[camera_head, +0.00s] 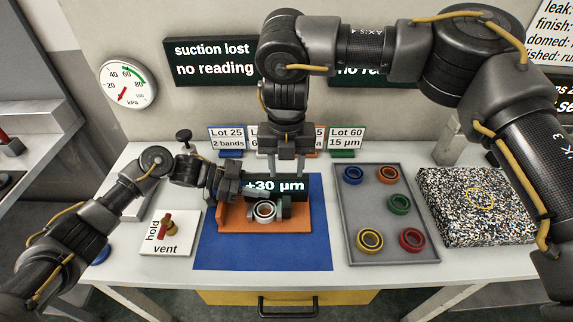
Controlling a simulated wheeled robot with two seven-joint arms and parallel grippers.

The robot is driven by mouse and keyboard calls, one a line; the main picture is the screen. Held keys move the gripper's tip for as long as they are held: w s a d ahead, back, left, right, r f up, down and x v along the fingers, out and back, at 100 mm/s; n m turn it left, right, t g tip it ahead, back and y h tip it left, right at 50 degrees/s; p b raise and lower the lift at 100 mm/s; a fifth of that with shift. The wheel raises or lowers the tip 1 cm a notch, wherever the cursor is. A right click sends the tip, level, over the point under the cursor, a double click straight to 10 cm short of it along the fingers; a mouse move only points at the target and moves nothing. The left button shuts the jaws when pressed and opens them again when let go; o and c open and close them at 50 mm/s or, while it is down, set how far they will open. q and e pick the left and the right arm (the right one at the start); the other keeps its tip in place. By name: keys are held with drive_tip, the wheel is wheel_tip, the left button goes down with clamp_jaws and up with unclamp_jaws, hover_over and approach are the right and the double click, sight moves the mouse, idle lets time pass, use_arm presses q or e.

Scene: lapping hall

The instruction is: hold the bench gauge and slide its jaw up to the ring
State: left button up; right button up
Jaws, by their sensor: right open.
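The bench gauge (295,223) has an orange base and a dark display reading +30 µm, and sits on a blue mat. A pale metal ring (265,211) with a dark opening sits at the front of the gauge, next to a dark jaw part (286,208). My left gripper (243,188) is up against the left end of the gauge; its fingertips blend into the dark gauge body, so their grip is unclear. My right gripper (286,168) points down from above, just behind the display, with its two fingers apart and nothing visible between them.
A grey tray (386,256) with several coloured rings lies to the right. A speckled block (480,208) stands beyond it. A hold/vent valve plate (165,235) is at left. Lot signs (228,140) line the back. Blue mat is bare in front of the gauge.

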use_arm(q)
drive_tip(key=shift+o, duration=1)
drive_tip(key=v, duration=1.2)
